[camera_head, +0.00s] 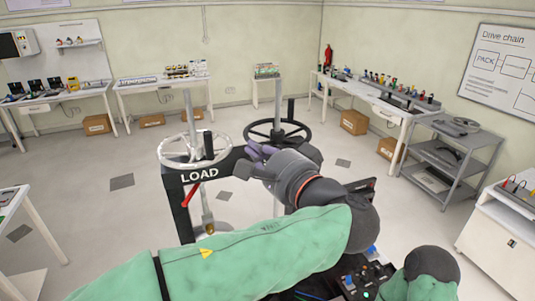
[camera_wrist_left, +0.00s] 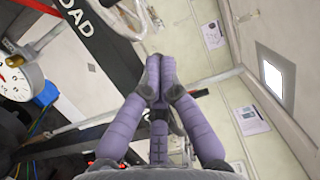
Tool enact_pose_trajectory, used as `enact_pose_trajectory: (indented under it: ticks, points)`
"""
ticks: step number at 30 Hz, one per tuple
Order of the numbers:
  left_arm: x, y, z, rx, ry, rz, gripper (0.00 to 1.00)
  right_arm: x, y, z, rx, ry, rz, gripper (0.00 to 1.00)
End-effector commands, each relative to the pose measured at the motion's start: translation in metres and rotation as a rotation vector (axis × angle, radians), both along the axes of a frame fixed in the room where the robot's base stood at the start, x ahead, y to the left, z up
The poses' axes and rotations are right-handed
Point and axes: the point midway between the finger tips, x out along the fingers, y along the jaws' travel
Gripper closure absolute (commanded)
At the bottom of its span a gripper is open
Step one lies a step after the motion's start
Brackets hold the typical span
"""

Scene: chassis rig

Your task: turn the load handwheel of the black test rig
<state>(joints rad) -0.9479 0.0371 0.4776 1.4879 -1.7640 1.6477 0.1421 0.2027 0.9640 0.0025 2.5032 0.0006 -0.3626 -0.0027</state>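The black test rig carries a white "LOAD" label (camera_head: 200,175) on its crossbeam. Above that label is a silver handwheel (camera_head: 163,154) with an upright post. A black handwheel (camera_head: 297,137) stands further right and behind. My left gripper (camera_head: 253,151) is at the beam, between the two wheels, just right of the silver rim. In the left wrist view, the purple fingers (camera_wrist_left: 158,72) are drawn together at the tips, with nothing visible held. Part of the silver wheel (camera_wrist_left: 147,14) shows beyond the tips there. Contact with either wheel cannot be told. My right gripper is out of view.
A red lever (camera_head: 190,193) hangs at the rig's left upright. A round gauge (camera_wrist_left: 14,80) shows in the left wrist view. A grey shelf cart (camera_head: 447,155) stands at the right.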

Motion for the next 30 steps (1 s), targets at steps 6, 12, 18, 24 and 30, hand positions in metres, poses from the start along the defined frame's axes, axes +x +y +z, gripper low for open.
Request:
enact_pose_trajectory:
  ticks: [6, 12, 18, 24, 30]
  points:
    - [0.028, 0.027, 0.002, -0.001, 0.001, 0.002, 1.00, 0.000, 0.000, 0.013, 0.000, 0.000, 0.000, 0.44]
    - [0.017, 0.047, 0.001, 0.000, 0.001, 0.000, 1.00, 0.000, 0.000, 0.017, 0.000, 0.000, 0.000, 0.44]
    - [0.013, 0.057, 0.000, 0.000, 0.001, 0.000, 1.00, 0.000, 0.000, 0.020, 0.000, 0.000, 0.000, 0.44]
    - [0.012, 0.058, 0.000, 0.000, 0.001, -0.001, 1.00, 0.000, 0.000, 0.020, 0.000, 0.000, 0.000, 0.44]
    - [0.012, 0.058, 0.000, 0.000, 0.001, -0.002, 1.00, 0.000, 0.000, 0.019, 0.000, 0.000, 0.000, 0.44]
